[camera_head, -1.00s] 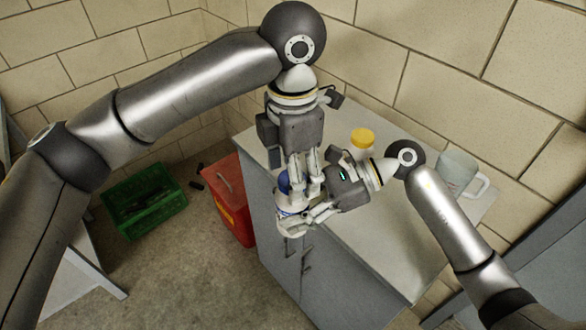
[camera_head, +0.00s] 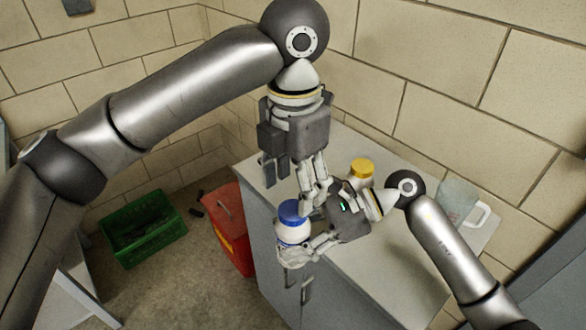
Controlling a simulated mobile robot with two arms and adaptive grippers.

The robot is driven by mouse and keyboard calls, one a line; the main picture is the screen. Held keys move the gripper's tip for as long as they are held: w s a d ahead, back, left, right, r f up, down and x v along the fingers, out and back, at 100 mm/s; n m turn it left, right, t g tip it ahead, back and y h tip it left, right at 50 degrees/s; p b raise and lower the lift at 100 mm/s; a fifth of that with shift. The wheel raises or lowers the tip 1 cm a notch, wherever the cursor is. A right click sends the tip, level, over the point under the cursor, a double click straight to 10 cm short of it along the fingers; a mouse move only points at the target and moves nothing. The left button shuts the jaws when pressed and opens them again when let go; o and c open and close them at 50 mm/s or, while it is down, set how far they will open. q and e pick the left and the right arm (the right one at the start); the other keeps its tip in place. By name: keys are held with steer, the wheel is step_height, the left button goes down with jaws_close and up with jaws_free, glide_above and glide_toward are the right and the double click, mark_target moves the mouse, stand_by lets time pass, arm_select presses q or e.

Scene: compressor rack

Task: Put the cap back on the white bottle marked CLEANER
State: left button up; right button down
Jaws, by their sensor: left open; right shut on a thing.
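The white bottle (camera_head: 291,233) is upright at the left edge of the cabinet top, with a blue cap (camera_head: 292,211) sitting on its mouth. I cannot read its marking from here. My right gripper (camera_head: 297,251) is shut on the bottle low on its body, coming from the right. My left gripper (camera_head: 311,199) is open, pointing down just to the right of the blue cap and behind the bottle. Whether a fingertip touches the cap I cannot tell. The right gripper's fingers hide the lower part of the bottle.
A yellow-capped bottle (camera_head: 361,171) stands behind my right gripper on the grey cabinet top (camera_head: 385,262). A clear jug (camera_head: 459,203) stands at the right. On the floor at left are a red container (camera_head: 231,232) and a green crate (camera_head: 146,252). The front of the top is clear.

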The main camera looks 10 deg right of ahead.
arm_select(q)
steer(key=n, duration=0.5)
steer(key=shift+r+n, duration=0.25)
steer(key=shift+n, duration=0.05)
steer(key=n, duration=0.3)
steer(key=shift+r, duration=0.15)
steer(key=n, duration=0.5)
steer(key=shift+r+n, duration=0.2)
steer(key=shift+n, duration=0.1)
steer(key=n, duration=0.3)
steer(key=shift+r+n, duration=0.2)
steer(key=shift+n, duration=0.1)
steer(key=n, duration=0.5)
steer(key=shift+r, duration=0.2)
steer(key=n, duration=0.4)
steer(key=shift+r, duration=0.15)
steer(key=n, duration=0.5)
steer(key=shift+r, duration=0.2)
steer(key=n, duration=0.3)
steer(key=shift+r+n, duration=0.15)
steer(key=shift+n, duration=0.25)
